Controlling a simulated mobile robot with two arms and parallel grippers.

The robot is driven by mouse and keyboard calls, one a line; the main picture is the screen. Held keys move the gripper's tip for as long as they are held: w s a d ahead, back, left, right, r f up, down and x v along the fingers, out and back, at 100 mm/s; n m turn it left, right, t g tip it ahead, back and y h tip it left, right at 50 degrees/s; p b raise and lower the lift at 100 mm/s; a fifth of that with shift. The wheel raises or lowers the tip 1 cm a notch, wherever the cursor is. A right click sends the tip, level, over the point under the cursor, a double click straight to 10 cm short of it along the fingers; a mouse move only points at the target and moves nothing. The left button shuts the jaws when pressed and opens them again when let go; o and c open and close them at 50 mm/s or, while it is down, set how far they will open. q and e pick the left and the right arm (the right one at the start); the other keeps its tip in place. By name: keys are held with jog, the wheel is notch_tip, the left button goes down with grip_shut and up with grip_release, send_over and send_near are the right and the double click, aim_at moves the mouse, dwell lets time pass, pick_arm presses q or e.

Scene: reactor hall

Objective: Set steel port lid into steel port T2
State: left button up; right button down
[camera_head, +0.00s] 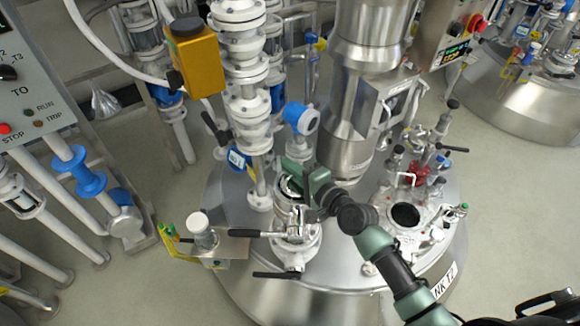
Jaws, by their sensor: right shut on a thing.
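My right gripper (303,180) reaches in from the lower right on its green and black arm. It is shut on a small round steel part, apparently the steel port lid (290,187), mostly hidden by the fingers. The lid is over or at the top of a steel and white port fitting (297,228) on the tank top; I cannot tell whether they touch. Another port with an open dark mouth (406,215) is to the right on the same tank (330,285), whose label partly reads "NK T2". My left gripper is not in view.
A tall white valve stack (243,75) and a thick steel column (365,95) rise behind the gripper. Glass fittings with a red part (415,172) crowd the right. A small side shelf (225,250) holds a white-capped jar (202,230). Floor at left front is clear.

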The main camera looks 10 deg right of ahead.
jog(key=shift+s+f, duration=0.2)
jog(key=shift+f, duration=0.3)
jog(key=c, duration=1.5)
grip_release()
jog(key=shift+f, duration=0.1)
jog(key=shift+s, duration=0.15)
jog(key=v, duration=0.6)
jog(key=shift+d+r+b, duration=0.2)
jog(key=shift+r+b, duration=0.15)
jog(key=shift+r, duration=0.05)
jog(key=shift+s+d+r, duration=0.25)
jog(key=shift+s+r, duration=0.05)
jog(key=shift+s, duration=0.15)
